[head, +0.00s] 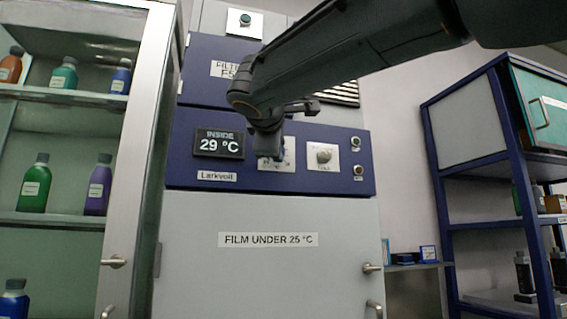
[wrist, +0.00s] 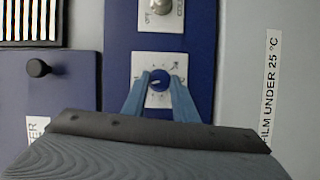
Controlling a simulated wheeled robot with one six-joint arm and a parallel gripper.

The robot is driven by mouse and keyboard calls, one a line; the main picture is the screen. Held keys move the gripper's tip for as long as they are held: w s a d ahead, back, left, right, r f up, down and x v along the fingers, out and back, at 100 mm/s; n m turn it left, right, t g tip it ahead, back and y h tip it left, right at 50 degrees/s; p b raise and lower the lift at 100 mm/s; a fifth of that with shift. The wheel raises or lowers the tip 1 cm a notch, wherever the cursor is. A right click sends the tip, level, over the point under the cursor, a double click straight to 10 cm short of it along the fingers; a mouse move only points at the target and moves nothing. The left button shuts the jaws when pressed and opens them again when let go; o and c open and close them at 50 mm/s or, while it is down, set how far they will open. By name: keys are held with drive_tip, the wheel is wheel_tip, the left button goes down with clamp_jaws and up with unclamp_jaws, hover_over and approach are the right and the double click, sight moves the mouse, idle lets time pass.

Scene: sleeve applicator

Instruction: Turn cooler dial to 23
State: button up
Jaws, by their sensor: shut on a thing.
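The blue round dial (wrist: 158,79) sits on a white plate (wrist: 140,68) on the dark blue panel. A curved arrow is printed on the plate; the small scale marks are too blurred to read. My gripper (wrist: 158,84) is shut on the dial, with a blue finger on each side. In the head view my gripper (head: 271,158) is at the panel and hides most of the dial. The display (head: 219,144) left of it reads INSIDE 29 °C.
A second, grey knob (head: 324,156) is right of the dial on its own white plate. Small buttons (head: 357,142) are at the panel's right end. A glass-fronted cabinet (head: 146,140) with bottles stands at left, a blue shelf rack (head: 470,160) at right.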

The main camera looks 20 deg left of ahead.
drive_tip(key=shift+f+n+t+b, duration=0.2)
drive_tip(key=shift+n+t+b, duration=0.2)
drive_tip(key=shift+n+b, duration=0.7)
drive_tip(key=shift+r, duration=0.1)
drive_tip(key=o, duration=1.1)
drive_tip(key=shift+c, duration=0.2)
drive_tip(key=s+d+b, duration=0.1)
drive_tip(key=s, duration=0.6)
drive_tip(key=shift+s+d+f+b, duration=0.15)
drive_tip(key=shift+s+f+b, duration=0.1)
drive_tip(key=shift+s+b, duration=0.1)
